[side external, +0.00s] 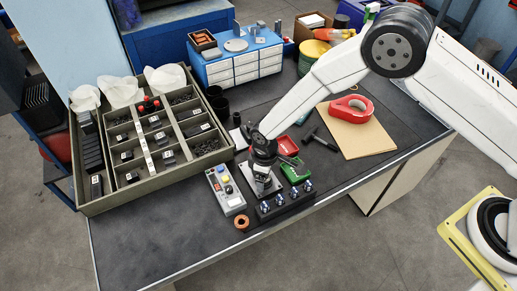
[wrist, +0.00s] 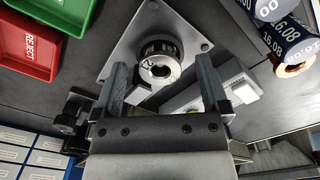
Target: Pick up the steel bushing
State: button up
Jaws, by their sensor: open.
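The steel bushing (wrist: 160,62) shows in the wrist view as a round metal ring with a bright end face and a dark hole. It stands on a pale metal plate (wrist: 196,34) with screws near its corners. My gripper (wrist: 161,66) is open, one finger to each side of the bushing in the picture, with visible gaps. I cannot tell how far the fingertips are above the plate. In the side view my gripper (side external: 263,158) points down over the plate (side external: 272,187) and hides the bushing.
A red REJECT tray (side external: 287,145) and a green tray (side external: 295,172) sit close by. A grey control box (side external: 226,190), a black rack (side external: 285,207) of several blue-topped electrodes and a copper ring (side external: 242,222) surround the plate. A compartment bin (side external: 84,198) stands left. The bench front is clear.

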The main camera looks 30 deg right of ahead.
dwell(0.3)
grip_shut()
jog(key=shift+r, duration=0.25)
jog(key=shift+r, duration=0.9)
jog(key=s+d+r, duration=0.2)
jog(key=s+r, duration=0.3)
jog(key=s, duration=0.1)
jog(key=s+d+r, duration=0.3)
jog(key=s+r, duration=0.2)
jog(key=s, duration=0.2)
jog(key=shift+d+r, duration=0.3)
jog(key=shift+r, duration=0.1)
jog(key=shift+w, duration=0.2)
